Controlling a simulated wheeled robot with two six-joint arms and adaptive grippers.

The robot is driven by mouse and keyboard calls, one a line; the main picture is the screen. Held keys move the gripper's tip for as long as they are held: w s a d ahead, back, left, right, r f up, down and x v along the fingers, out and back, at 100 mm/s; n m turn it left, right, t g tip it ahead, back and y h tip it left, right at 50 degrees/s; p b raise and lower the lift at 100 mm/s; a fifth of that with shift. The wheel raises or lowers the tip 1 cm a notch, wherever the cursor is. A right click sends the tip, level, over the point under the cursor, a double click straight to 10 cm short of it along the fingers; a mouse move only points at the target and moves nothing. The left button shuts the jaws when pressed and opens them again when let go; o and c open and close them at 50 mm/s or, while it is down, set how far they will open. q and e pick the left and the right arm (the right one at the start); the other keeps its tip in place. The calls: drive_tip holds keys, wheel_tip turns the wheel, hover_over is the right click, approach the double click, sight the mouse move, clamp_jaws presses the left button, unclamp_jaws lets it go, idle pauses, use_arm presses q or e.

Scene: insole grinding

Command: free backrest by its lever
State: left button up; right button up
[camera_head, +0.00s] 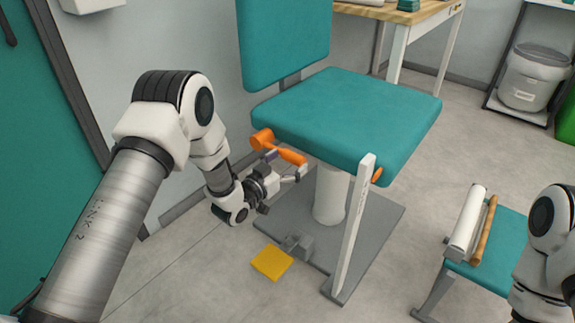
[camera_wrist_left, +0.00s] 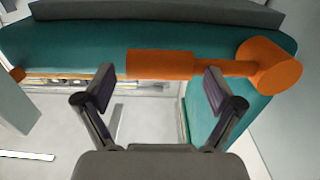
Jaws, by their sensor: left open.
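A teal chair has a seat (camera_head: 345,108) and an upright backrest (camera_head: 284,38) behind it. An orange lever (camera_head: 278,146) sticks out under the seat's left front edge. My left gripper (camera_head: 290,172) is just below the lever. In the left wrist view the orange lever (camera_wrist_left: 165,65) lies across the picture, its round hub at the right. My left gripper's open fingers (camera_wrist_left: 158,92) point toward it, with the handle at and just beyond their tips; I cannot tell whether they touch. My right arm shows at the right edge, its gripper out of view.
A white upright post (camera_head: 351,225) stands at the seat's front corner. A yellow pedal (camera_head: 272,262) is at the base plate (camera_head: 375,230). A teal stool (camera_head: 490,262) with a roll stands at right. A wooden table (camera_head: 415,18) is behind.

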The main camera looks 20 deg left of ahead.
use_arm(q)
drive_tip(key=shift+s+a+r, duration=0.1)
drive_tip(key=c, duration=1.3)
drive_tip(key=shift+r, duration=0.1)
drive_tip(key=c, duration=0.4)
drive_tip(key=shift+r, duration=0.2)
